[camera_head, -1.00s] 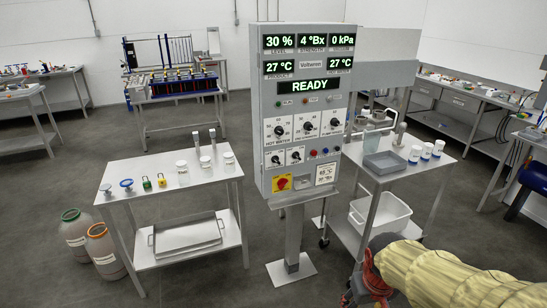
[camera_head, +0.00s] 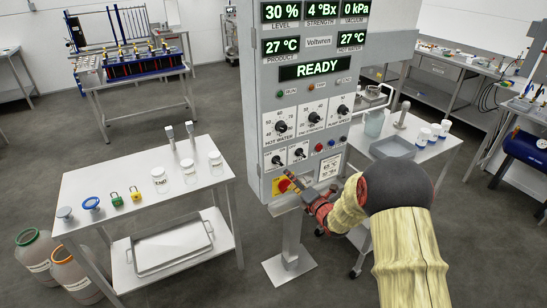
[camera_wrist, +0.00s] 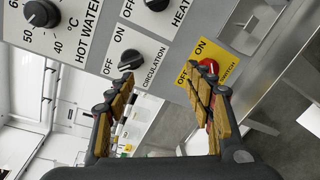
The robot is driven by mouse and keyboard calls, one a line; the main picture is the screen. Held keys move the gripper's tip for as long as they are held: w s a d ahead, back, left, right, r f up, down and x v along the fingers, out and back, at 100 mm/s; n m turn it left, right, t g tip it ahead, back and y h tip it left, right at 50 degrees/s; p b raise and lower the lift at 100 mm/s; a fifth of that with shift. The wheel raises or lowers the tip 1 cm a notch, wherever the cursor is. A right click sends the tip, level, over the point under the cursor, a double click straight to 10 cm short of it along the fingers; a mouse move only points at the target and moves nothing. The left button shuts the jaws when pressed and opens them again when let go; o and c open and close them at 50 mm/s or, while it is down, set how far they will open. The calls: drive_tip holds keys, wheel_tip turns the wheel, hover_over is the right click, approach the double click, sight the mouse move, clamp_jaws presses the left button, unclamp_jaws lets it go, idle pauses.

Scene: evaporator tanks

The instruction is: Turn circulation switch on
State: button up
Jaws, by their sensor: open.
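The control panel (camera_head: 300,130) stands in the middle of the head view and reads READY. The circulation switch (camera_wrist: 131,59) is a black knob on a white OFF/ON plate in the wrist view. Its white mark appears to point toward OFF. In the head view it is the lower left black knob (camera_head: 276,160). My gripper (camera_wrist: 163,78) is open and empty in front of the lower panel. Its left fingertip shows just below the circulation switch, and its right fingertip overlaps the red main switch (camera_wrist: 211,70). In the head view my gripper (camera_head: 298,186) covers part of the yellow plate.
Another black knob (camera_wrist: 157,4) is close beside the circulation switch, and the hot water dial (camera_wrist: 41,13) is farther off. A white table (camera_head: 130,205) with jars and locks stands left of the panel. A table with a grey tray (camera_head: 393,146) stands at right.

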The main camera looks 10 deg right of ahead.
sight(281, 163)
drive_tip(key=w+a+r+n, duration=0.1)
drive_tip(key=w, duration=0.1)
drive_tip(key=w+a+r+n+t+y, duration=0.1)
drive_tip(key=w, duration=0.1)
drive_tip(key=w+a+r+n, duration=0.1)
drive_tip(key=w, duration=0.2)
drive_tip(key=shift+a+r+n+b, duration=0.3)
drive_tip(key=shift+r+n+b, duration=0.05)
drive_tip(key=shift+n+b, duration=0.05)
drive_tip(key=shift+c, duration=1.2)
drive_tip(key=c, duration=0.9)
